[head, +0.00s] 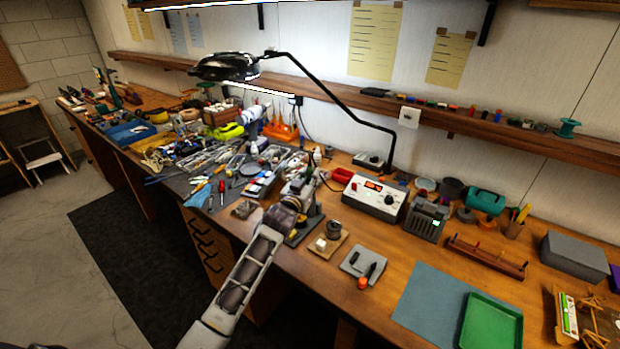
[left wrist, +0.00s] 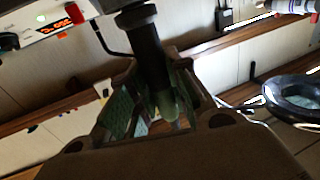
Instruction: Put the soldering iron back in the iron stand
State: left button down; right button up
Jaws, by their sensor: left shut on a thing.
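My left gripper (head: 300,188) is over the front of the workbench, left of the soldering station. In the left wrist view its fingers (left wrist: 158,108) are closed around the dark round handle of the soldering iron (left wrist: 145,38). The iron's tip cannot be made out in either view. A dark base with a yellow patch, which looks like the iron stand (head: 309,230), is on the bench just below and beside my gripper. My wrist and gripper hide part of it. My right gripper is in neither view.
The soldering station (head: 376,197) stands right of my gripper; it also shows in the left wrist view (left wrist: 45,22). A small wooden board (head: 327,246) and a grey pad (head: 362,264) lie nearby. Tools crowd the left. A lamp (head: 228,67) arches overhead. A blue mat (head: 425,305) lies right.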

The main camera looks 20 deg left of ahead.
pick_arm(q)
jog(key=c, duration=1.3)
grip_release()
jog(key=shift+o, duration=0.2)
jog(key=o, duration=0.4)
jog(key=shift+s+r, duration=0.1)
jog(key=shift+s, duration=0.1)
jog(key=shift+s+a+r+p, duration=0.1)
jog(key=shift+s+r+p, duration=0.2)
jog(key=shift+s+p, duration=0.55)
jog(key=shift+s+a+r+p, duration=0.1)
jog(key=shift+s+r+p, duration=0.15)
jog(key=shift+s+p, duration=0.6)
jog(key=shift+s+a+r+p, duration=0.15)
jog(key=shift+s+p, duration=0.1)
jog(key=shift+s, duration=0.3)
jog(key=shift+s+d+r+p, duration=0.1)
jog(key=shift+s+p, duration=0.15)
jog(key=shift+s, duration=0.25)
jog(key=shift+s+a+r+p, duration=0.15)
jog(key=shift+s+p, duration=0.1)
jog(key=shift+s, duration=0.3)
